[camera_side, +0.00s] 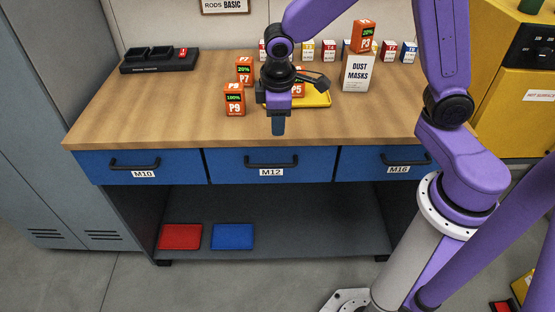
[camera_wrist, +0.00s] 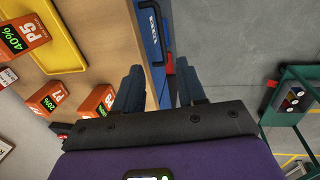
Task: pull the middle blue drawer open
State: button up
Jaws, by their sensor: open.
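The middle blue drawer (camera_side: 225,168), labelled M12, sits flush with its neighbours under the wooden worktop, shut. Its black bar handle (camera_side: 271,163) runs across its front above the label. My gripper (camera_side: 278,128) points down above the worktop's front area, higher in the picture than the handle and apart from it. In the wrist view my gripper (camera_wrist: 160,88) has its two dark fingers spread with nothing between them. A blue drawer front with a black handle (camera_wrist: 167,25) shows there beyond the fingers; its label is hard to read.
Blue drawers M10 (camera_side: 90,166) and M16 (camera_side: 357,165) flank the middle one. Orange boxes, P9 (camera_side: 234,103) among them, and a yellow tray (camera_side: 318,99) stand on the worktop behind my gripper. The floor in front of the drawers is clear.

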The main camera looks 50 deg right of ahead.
aim_at(277, 166)
jog(key=f, duration=0.5)
jog(key=w+d+f, duration=0.1)
jog(key=f, duration=0.5)
jog(key=w+d+f, duration=0.1)
jog(key=f, duration=0.5)
jog(key=shift+w+d, duration=0.15)
grip_shut()
